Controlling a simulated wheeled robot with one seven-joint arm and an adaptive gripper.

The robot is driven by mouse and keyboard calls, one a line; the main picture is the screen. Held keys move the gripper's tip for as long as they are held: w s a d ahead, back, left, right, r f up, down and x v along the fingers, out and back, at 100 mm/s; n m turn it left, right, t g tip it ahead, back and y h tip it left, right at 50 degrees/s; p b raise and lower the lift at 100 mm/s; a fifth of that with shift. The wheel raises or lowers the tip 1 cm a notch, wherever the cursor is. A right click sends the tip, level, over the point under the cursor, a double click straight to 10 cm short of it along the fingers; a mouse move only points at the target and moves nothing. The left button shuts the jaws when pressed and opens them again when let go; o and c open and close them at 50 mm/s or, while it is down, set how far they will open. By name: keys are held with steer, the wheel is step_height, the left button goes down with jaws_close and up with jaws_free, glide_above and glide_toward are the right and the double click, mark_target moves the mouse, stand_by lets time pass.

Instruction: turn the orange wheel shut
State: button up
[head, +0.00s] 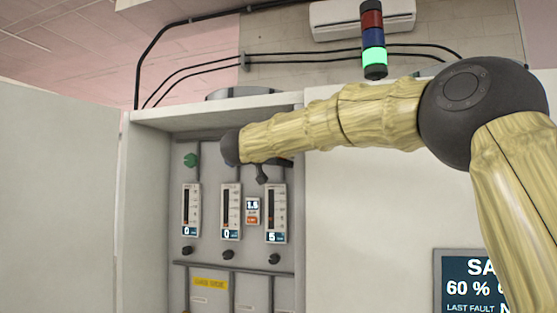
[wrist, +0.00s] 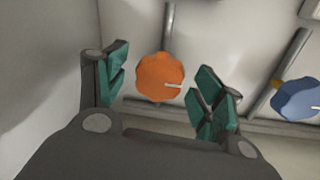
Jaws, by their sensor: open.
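I see gaps between the pads and the wheel, and nothing is held. In the head view my arm reaches into the cabinet and hides much of its upper part. I cannot make out the orange wheel or the gripper's fingers clearly there.
A blue wheel (wrist: 298,99) is close to the right finger. A pale cabinet wall (wrist: 45,70) stands on the left. The head view shows a green wheel (head: 190,160), several gauges such as the left one (head: 191,209), and a screen (head: 470,285) outside the cabinet.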

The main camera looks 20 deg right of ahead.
steer(key=v, duration=1.1)
steer(key=shift+d+f, duration=0.1)
steer(key=shift+d, duration=0.1)
